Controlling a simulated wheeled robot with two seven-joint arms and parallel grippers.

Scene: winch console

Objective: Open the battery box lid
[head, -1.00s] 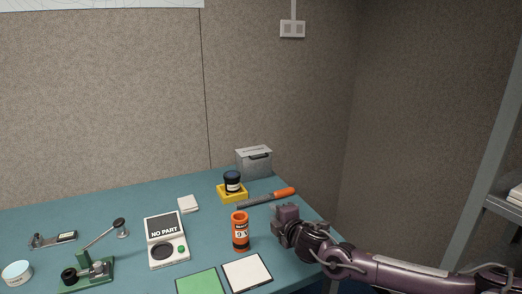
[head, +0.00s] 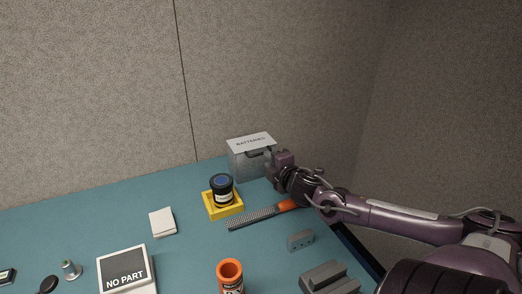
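The battery box (head: 247,163) is a grey box at the back right of the table, with a light lid (head: 251,142) marked "BATTERIES". The lid looks closed, and a dark latch or handle shows on the front near the top. My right gripper (head: 278,160) is at the right end of the box front, close beside it. I cannot tell whether it touches the box or whether its fingers are apart. My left gripper is out of view.
A black jar (head: 222,189) stands on a yellow holder (head: 224,209) in front of the box. A file (head: 252,218) with an orange handle lies below my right gripper. Grey blocks (head: 301,240), an orange canister (head: 230,275) and a white "NO PART" device (head: 125,271) are nearer.

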